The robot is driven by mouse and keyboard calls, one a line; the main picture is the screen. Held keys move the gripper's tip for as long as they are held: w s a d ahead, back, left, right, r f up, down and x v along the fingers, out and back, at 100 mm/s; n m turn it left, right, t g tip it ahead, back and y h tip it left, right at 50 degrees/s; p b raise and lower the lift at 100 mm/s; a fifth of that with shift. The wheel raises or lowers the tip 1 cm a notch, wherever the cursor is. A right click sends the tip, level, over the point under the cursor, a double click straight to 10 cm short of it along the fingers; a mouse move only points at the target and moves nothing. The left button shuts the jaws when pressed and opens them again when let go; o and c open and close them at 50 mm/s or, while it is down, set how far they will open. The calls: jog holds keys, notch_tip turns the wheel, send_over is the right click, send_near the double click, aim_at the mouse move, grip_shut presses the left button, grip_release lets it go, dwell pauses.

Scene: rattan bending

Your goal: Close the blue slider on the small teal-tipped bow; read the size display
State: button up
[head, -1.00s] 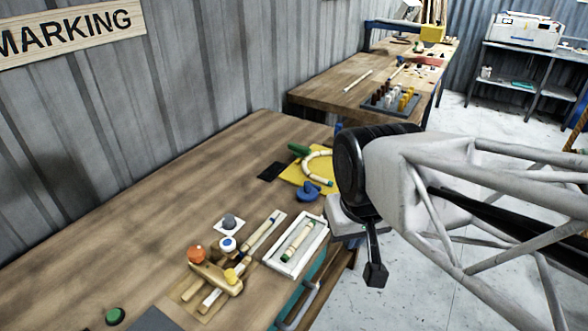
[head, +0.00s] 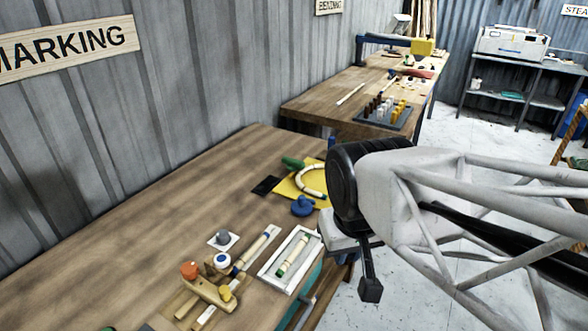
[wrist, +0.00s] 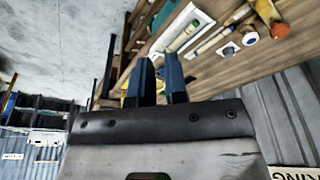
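The pale curved bow (head: 303,177) lies on a yellow board (head: 286,187) at the table's right edge in the head view. A small teal-blue tip seems to show at its lower right end, beside my arm. A blue knobbed piece (head: 302,207), which looks like the slider, sits at the board's near edge, apart from the bow. A dark flat panel (head: 265,186), perhaps the size display, lies left of the board; no reading is legible. My gripper (wrist: 160,60) shows two blue fingers with an empty gap in the wrist view. My arm hides its fingers in the head view.
A green piece (head: 292,162) is at the board's far side. A white tray (head: 264,272) holds a pale rod. A wooden jig (head: 208,293) with orange and yellow knobs stands nearer. The table's left part (head: 130,230) is clear. A second bench (head: 325,105) stands behind.

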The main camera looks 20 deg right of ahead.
jog(key=o, duration=0.5)
jog(key=shift+w, duration=0.35)
jog(key=shift+c, duration=0.2)
jog(key=shift+o, duration=1)
jog(key=w+m, duration=0.2)
jog(key=w, duration=0.7)
jog(key=shift+w+d+r+g, duration=0.2)
jog(key=shift+w+d+g, duration=0.1)
jog(key=shift+w+d, duration=0.1)
jog(key=m+g, duration=0.2)
jog(key=m, duration=0.5)
send_over(302, 196)
jog(key=f, duration=1.4)
jog(key=shift+s+a, duration=0.1)
jog(key=shift+s, duration=0.3)
jog(key=shift+w+f, duration=0.25)
jog(key=shift+w, duration=0.1)
